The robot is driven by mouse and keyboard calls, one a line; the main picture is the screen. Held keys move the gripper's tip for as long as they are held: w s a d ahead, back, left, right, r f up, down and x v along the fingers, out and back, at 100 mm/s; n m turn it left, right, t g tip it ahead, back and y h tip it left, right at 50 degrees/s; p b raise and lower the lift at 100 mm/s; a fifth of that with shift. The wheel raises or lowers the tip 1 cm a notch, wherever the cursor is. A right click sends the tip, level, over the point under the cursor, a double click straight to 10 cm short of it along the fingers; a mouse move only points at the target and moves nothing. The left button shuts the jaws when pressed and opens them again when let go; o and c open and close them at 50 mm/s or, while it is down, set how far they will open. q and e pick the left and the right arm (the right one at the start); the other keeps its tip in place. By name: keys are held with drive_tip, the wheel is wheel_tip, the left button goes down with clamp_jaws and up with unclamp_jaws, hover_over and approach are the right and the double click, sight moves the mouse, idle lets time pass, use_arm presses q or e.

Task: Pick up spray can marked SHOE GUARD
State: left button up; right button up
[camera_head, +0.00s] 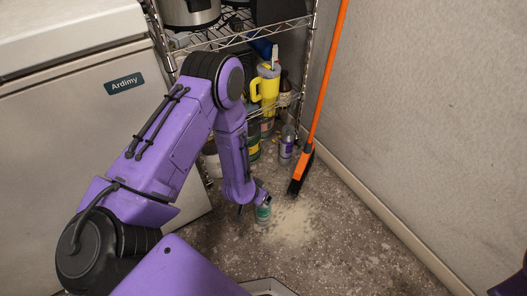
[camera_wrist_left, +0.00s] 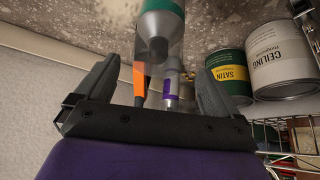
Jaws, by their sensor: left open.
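A grey spray can with a green band (camera_head: 263,214) stands on the floor. In the left wrist view the same can (camera_wrist_left: 162,28) shows close up, with a dark top. A second can, silver and purple (camera_head: 287,145), stands further back near the shelf; it also shows in the left wrist view (camera_wrist_left: 171,88). I cannot read SHOE GUARD on either can. My left gripper (camera_head: 258,196) is at the top of the green-banded can. Its fingers (camera_wrist_left: 157,70) are open and apart, with the can's top between or just beyond their tips.
A wire shelf (camera_head: 245,38) holds a yellow jug (camera_head: 268,88) and other items. Paint tins (camera_wrist_left: 282,62) stand near it. An orange-handled broom (camera_head: 302,168) leans by the right wall. A white freezer (camera_head: 75,110) is at left. Floor at front right is clear.

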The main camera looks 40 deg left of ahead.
sight(263, 209)
use_arm(q)
drive_tip(key=b+x, duration=0.1)
drive_tip(key=x, duration=0.2)
drive_tip(key=b+x, duration=0.1)
drive_tip(key=x, duration=0.1)
drive_tip(key=shift+d+f+b, duration=0.25)
drive_tip(key=shift+f+b, duration=0.1)
drive_tip(key=shift+f, duration=0.05)
clamp_jaws()
